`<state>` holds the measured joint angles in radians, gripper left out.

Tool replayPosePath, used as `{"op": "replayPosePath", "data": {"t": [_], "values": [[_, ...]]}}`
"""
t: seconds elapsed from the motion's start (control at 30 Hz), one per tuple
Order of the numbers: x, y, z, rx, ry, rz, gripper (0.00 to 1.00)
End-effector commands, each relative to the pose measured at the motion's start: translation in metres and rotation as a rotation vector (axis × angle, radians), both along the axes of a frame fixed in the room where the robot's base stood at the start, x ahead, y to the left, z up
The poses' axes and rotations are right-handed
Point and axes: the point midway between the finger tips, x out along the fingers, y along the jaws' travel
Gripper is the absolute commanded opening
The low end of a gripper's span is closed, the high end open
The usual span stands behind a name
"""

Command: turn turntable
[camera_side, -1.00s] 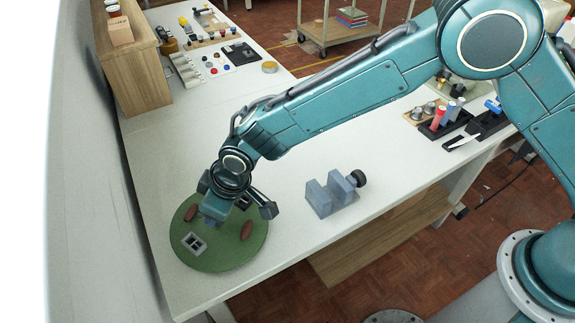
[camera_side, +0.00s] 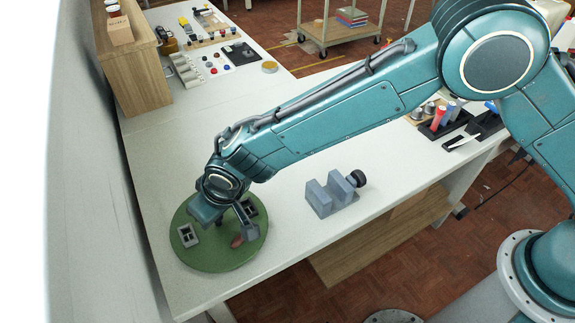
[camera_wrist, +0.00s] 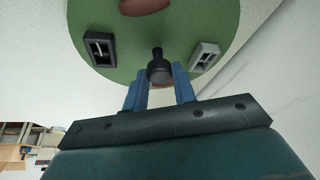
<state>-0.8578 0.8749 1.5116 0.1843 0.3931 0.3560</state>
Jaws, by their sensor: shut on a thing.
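The turntable (camera_side: 208,258) is a round green disc near the table's left corner; it also shows in the wrist view (camera_wrist: 120,62). It carries a light grey slotted block (camera_side: 187,235), a dark slotted block (camera_side: 250,207) and two reddish-brown oval grips. One oval grip (camera_side: 237,241) is free, at the top of the wrist view (camera_wrist: 145,6).
A grey-blue vise-like block (camera_side: 335,194) with a black knob stands right of the turntable. A wooden shelf unit (camera_side: 135,65) and several small parts stand at the back. A rack with red and blue cylinders (camera_side: 440,118) is at the right. The table between is clear.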

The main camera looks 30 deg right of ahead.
Motion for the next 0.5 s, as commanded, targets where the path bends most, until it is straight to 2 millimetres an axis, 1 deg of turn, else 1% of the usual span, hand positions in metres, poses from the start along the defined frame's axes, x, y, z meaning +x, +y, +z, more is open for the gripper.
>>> {"op": "replayPosePath", "data": {"t": [0.43, 0.47, 0.5], "values": [[-0.0007, -0.0001, 0.0001, -0.001, 0.002, -0.008, 0.0], [-0.0007, -0.0001, 0.0001, -0.001, 0.002, -0.007, 0.29], [-0.0006, -0.0001, 0.0002, -0.001, 0.002, -0.007, 0.36]]}}
